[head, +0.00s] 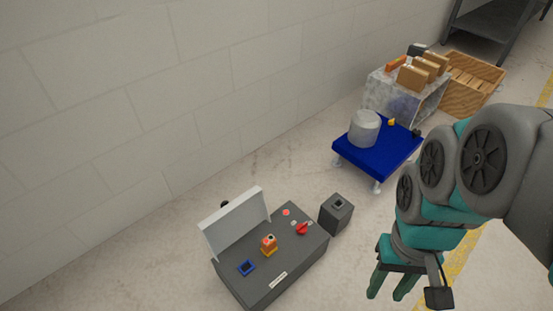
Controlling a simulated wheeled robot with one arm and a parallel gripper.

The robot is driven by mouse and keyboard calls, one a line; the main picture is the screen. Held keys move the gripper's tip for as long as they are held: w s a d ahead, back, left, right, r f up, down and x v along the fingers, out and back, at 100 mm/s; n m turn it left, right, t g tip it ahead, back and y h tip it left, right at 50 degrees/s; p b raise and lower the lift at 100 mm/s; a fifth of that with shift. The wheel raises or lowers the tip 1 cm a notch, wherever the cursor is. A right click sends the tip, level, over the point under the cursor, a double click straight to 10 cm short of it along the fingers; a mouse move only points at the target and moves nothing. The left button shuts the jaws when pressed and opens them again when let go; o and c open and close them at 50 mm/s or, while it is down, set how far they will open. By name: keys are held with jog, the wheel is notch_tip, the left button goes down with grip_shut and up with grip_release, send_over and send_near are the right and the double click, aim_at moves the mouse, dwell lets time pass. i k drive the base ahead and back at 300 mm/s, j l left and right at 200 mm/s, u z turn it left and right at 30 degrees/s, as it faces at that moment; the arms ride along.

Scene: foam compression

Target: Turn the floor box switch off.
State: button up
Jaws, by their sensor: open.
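A small dark grey box (334,217) stands on the floor in the middle of the head view. A dark square switch-like part (339,203) sits on its top; I cannot tell whether it is on or off. A larger dark grey console (283,283) stands just left of the small box, with several controls on top. My gripper (388,291) is at the lower right, pointing down, open with nothing between its fingers. It appears below and to the right of the small box in the picture, apart from it.
The console carries a light upright panel (236,222), a red knob (302,229), an orange part (268,244) and a blue-framed part (246,267). Behind stand a blue platform (375,160) with a grey cylinder (364,128), and a wooden crate (470,88). A block wall runs along the left.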

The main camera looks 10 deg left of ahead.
aim_at(302, 229)
jog(key=u, duration=0.95)
jog(key=j+z, duration=0.3)
jog(key=k+j, duration=0.1)
jog(key=k, duration=1.55)
